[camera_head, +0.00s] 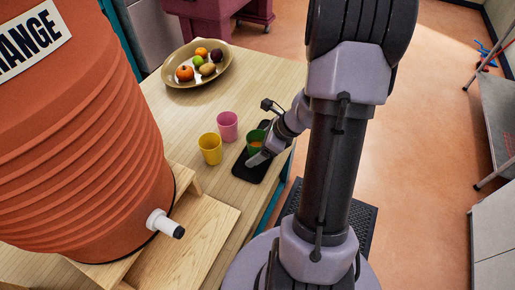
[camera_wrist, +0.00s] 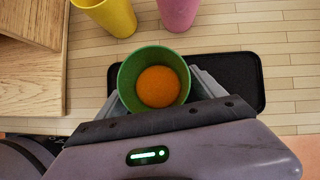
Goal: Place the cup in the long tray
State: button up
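A green cup (camera_head: 255,136) with a round orange thing (camera_wrist: 158,87) inside is upright at the black long tray (camera_head: 241,171). In the wrist view the green cup (camera_wrist: 153,54) covers the left part of the tray (camera_wrist: 252,100). I cannot tell whether its base touches the tray. My gripper (camera_head: 258,151) reaches it from the right, low and nearly level. In the wrist view my gripper (camera_wrist: 155,88) has one finger against each side of the cup, with no clear gap. The fingertips are hidden below the rim.
A yellow cup (camera_head: 210,149) and a pink cup (camera_head: 227,126) stand just left of the tray. A fruit bowl (camera_head: 186,80) is at the table's far end. A large orange barrel (camera_head: 85,130) on a wooden stand (camera_head: 190,250) fills the left. The table edge is right of the tray.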

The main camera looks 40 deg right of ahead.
jog(key=shift+r, duration=0.3)
jog(key=p+v, duration=0.5)
jog(key=v, duration=0.7)
jog(key=shift+f, duration=0.1)
